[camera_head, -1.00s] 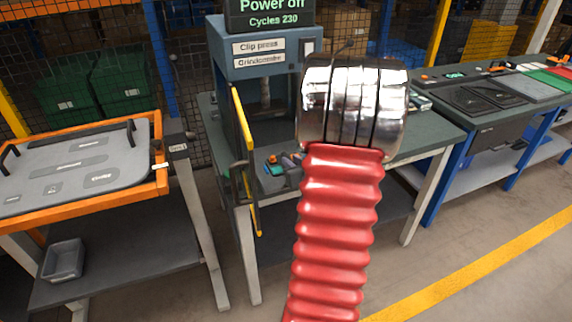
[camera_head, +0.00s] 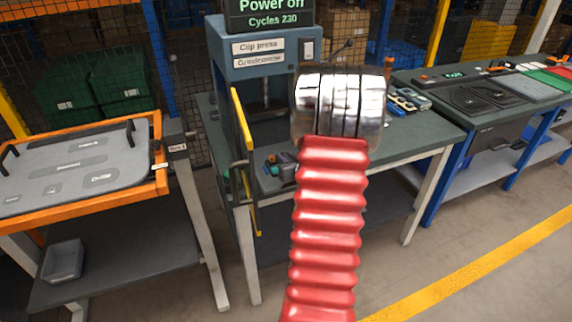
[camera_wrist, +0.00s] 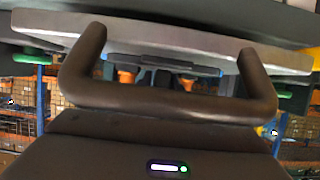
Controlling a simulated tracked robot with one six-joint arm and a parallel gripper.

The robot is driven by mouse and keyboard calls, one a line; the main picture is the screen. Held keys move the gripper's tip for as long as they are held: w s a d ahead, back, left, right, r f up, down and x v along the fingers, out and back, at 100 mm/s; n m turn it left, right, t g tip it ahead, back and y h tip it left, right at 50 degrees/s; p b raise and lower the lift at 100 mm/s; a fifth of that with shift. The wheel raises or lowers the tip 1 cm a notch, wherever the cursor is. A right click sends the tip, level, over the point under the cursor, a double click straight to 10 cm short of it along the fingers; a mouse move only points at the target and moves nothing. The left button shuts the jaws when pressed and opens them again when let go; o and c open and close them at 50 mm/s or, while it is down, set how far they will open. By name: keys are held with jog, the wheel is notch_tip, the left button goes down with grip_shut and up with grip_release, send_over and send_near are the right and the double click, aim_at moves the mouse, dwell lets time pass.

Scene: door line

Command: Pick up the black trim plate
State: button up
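Two flat black pieces lie side by side on the right bench in the head view, a left one (camera_head: 468,99) and a right one (camera_head: 497,92). They are the only plate-like black items I make out, and I cannot tell for certain whether either is the trim plate. My arm, red bellows with chrome rings, rises in the middle of the head view and hides my gripper there. The wrist view shows a dark body with a small lit indicator and a dark U-shaped bar before a pale grey panel (camera_wrist: 200,58). No fingertips show clearly, and no held plate is visible.
A clip press (camera_head: 262,62) stands behind my arm, its screen reading "Power off". An orange-framed cart (camera_head: 160,185) with a grey panel (camera_head: 75,165) is at left. Small parts lie on the middle bench (camera_head: 420,132). Open floor with a yellow line (camera_head: 480,265) is at front right.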

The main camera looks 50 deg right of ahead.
aim_at(286, 156)
jog(key=shift+c, duration=0.3)
grip_shut()
jog(key=shift+r, duration=0.1)
jog(key=shift+r, duration=4.95)
